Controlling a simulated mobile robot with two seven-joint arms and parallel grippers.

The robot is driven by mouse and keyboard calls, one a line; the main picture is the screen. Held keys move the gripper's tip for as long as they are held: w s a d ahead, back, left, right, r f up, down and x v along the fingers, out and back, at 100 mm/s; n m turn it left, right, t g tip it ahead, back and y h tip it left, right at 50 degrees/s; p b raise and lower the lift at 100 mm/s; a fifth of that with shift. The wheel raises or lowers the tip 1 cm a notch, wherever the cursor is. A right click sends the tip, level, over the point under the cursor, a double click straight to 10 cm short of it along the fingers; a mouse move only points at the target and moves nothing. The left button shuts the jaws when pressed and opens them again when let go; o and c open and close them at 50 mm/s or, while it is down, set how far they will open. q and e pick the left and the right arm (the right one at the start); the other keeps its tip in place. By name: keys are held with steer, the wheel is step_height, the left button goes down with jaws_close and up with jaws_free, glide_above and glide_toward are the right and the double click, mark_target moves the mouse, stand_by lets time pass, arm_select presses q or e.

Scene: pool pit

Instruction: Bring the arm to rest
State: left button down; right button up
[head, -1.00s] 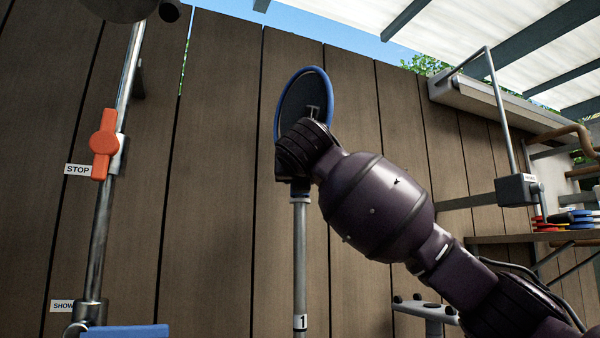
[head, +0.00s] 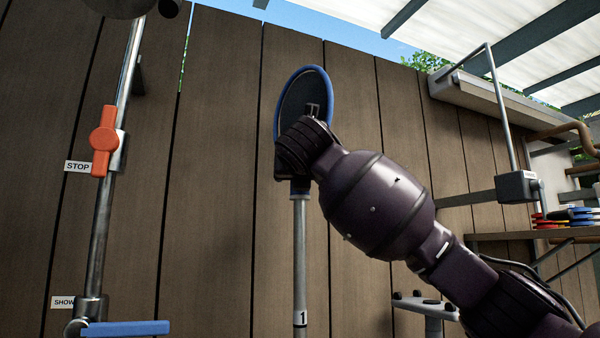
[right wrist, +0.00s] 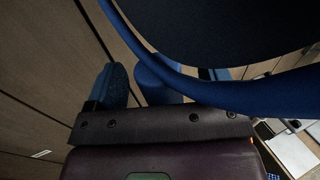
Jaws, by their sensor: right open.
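My right arm (head: 375,205) comes in from the lower right of the head view and reaches up to a blue-rimmed net (head: 326,84) on an upright pole (head: 300,255). My right gripper (head: 312,110) is mostly hidden behind my wrist there, in front of the net's lower part. In the right wrist view the open gripper (right wrist: 165,80) has its fingers apart, with a blue part between them. The net's blue rim (right wrist: 265,98) passes close over the fingers. Whether they touch it I cannot tell. My left gripper is not in view.
A plank wall (head: 220,150) stands behind. At left, a metal pipe (head: 105,220) carries an orange valve handle (head: 104,141) by a STOP label and a blue lever (head: 125,328) below. At right are a grey box (head: 516,187) and a shelf (head: 530,237) with coloured discs.

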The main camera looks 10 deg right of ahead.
steer(key=shift+o, duration=1.4)
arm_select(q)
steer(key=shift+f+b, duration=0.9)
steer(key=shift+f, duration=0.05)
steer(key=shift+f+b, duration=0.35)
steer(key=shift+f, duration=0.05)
arm_select(e)
steer(key=s+a, duration=0.2)
steer(key=s, duration=0.8)
steer(key=shift+s, duration=0.4)
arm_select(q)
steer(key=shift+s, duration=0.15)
arm_select(e)
steer(key=shift+f, duration=0.1)
